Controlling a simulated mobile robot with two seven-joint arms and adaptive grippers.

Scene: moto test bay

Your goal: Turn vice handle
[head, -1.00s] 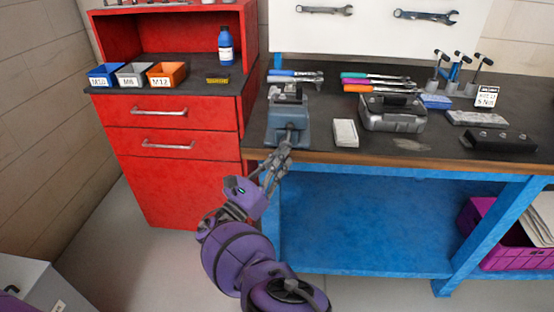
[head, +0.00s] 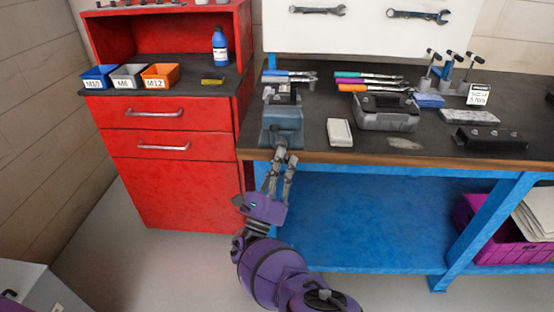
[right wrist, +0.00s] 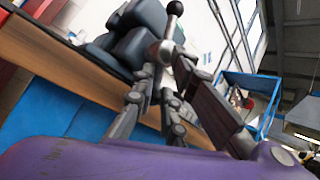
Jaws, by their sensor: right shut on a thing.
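The blue-grey vice (head: 283,120) stands at the left front of the workbench, and its body also shows in the right wrist view (right wrist: 136,36). Its handle (right wrist: 172,24) shows in the right wrist view as a bar with a black ball end by a metal hub. My right gripper (head: 281,160) is at the front of the vice, just off the bench edge. Its fingers are shut on the handle near the hub, and they hide part of it. In the right wrist view the gripper (right wrist: 160,75) reaches up to the hub. My left gripper is not in view.
A white block (head: 340,132) and a grey case (head: 386,112) lie right of the vice. Pliers and screwdrivers lie behind. A red cabinet (head: 180,190) with small bins stands to the left. The bench front (head: 350,158) is clear below the edge.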

